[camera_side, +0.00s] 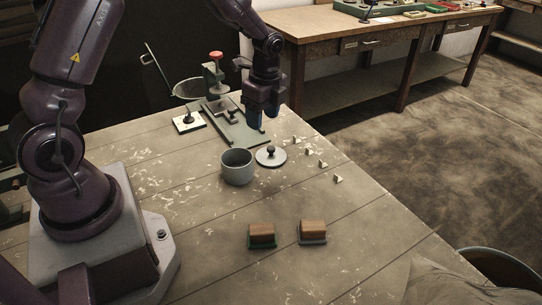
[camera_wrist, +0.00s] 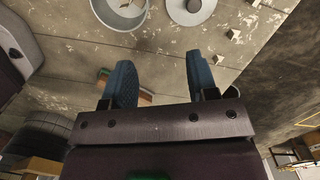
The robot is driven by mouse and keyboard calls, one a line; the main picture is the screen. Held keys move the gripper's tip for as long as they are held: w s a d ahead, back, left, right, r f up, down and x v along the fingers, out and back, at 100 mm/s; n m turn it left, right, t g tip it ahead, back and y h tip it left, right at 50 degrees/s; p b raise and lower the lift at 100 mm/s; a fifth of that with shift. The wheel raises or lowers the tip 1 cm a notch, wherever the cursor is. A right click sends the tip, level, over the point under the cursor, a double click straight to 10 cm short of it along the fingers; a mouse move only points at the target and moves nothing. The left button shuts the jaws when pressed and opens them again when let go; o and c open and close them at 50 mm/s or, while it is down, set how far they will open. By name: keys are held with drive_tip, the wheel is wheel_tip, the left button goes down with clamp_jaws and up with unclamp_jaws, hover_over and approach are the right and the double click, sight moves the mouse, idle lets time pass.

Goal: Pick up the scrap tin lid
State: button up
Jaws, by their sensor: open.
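The scrap tin lid (camera_side: 270,157) is a flat grey disc with a dark round knob, lying on the worktable just right of the open grey tin (camera_side: 237,167). In the wrist view the lid (camera_wrist: 182,14) is at the top edge, partly cut off, with the tin (camera_wrist: 124,10) to its left. My gripper (camera_side: 263,122) is above the table, behind the lid in the side view, and apart from it. Its two blue fingers (camera_wrist: 160,75) are spread with nothing between them. The tin seems to have something small inside.
Several small pale wedges (camera_side: 323,164) lie right of the lid. Two wooden-topped blocks (camera_side: 262,235) (camera_side: 312,231) sit nearer the front. A winding fixture with a red knob (camera_side: 216,56) stands behind the tin, beside a small white switch plate (camera_side: 188,122).

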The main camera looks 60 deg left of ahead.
drive_tip(key=w+f+m, duration=0.2)
drive_tip(key=m, duration=0.1)
drive_tip(key=m+t, duration=0.1)
drive_tip(key=m, duration=0.5)
hover_over(271, 147)
drive_tip(key=d, duration=0.1)
wheel_tip(271, 147, down, 6)
drive_tip(key=shift+w+d+f, duration=0.1)
drive_tip(key=shift+w+f, duration=0.05)
drive_tip(key=shift+s+a+f, duration=0.1)
drive_tip(key=shift+a+f, duration=0.1)
drive_tip(key=shift+f, duration=0.7)
drive_tip(key=shift+s+a+f, duration=0.1)
drive_tip(key=shift+a+f, duration=0.05)
drive_tip(key=shift+f, duration=0.75)
drive_tip(key=shift+a+f, duration=0.2)
drive_tip(key=shift+f, duration=0.7)
drive_tip(key=shift+c, duration=0.2)
drive_tip(key=c, duration=0.9)
